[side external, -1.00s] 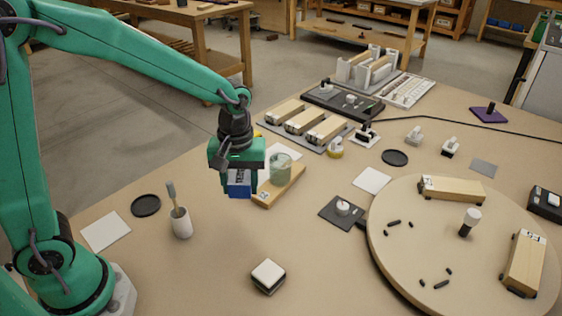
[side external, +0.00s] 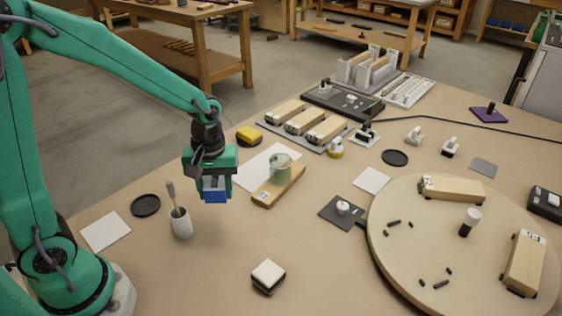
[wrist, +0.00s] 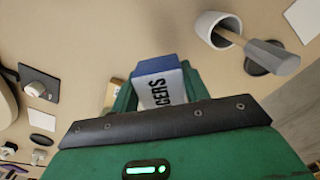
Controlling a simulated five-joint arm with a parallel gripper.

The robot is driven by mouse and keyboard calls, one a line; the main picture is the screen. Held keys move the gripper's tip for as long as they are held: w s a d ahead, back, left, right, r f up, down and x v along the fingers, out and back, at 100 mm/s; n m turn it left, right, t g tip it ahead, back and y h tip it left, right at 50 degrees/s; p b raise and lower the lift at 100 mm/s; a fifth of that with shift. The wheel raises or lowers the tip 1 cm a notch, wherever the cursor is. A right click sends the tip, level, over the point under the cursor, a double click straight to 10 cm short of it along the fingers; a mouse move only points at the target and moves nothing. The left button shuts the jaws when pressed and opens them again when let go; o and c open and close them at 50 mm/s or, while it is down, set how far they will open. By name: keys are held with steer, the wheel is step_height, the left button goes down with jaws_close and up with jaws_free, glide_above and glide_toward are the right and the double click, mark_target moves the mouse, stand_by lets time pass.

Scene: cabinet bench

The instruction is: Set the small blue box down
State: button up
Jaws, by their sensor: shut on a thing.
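The small blue box (side external: 215,191) is held between the fingers of my gripper (side external: 212,186), which is shut on it. In the side view the box hangs below the green gripper body, and it appears to be above the bench. In the wrist view the box (wrist: 156,68) shows a blue edge and a white face with dark lettering ending in "GERS". The gripper's fingers (wrist: 158,88) are on both sides of it. The box's underside and its exact height over the bench are hidden.
A white cup with a brush (side external: 181,222) stands just left of the gripper. A wooden board with a green glass jar (side external: 281,168) is to its right. A black and white block (side external: 268,275) sits nearer the front. Bare bench (side external: 225,245) lies between them.

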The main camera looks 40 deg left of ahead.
steer(key=w+a+f, duration=0.1)
steer(key=a, duration=0.1)
steer(key=w+a+f, duration=0.1)
steer(key=a+f, duration=0.1)
steer(key=a, duration=0.1)
steer(key=w+a+f, duration=0.1)
steer(key=a, duration=0.1)
steer(key=shift+a+f, duration=0.25)
steer(key=shift+f, duration=0.15)
steer(key=shift+f, duration=2)
steer(key=shift+f, duration=0.15)
steer(key=o, duration=1)
steer(key=shift+o, duration=0.2)
steer(key=shift+r, duration=0.2)
step_height(320, 180, up, 12)
steer(key=shift+w, duration=0.15)
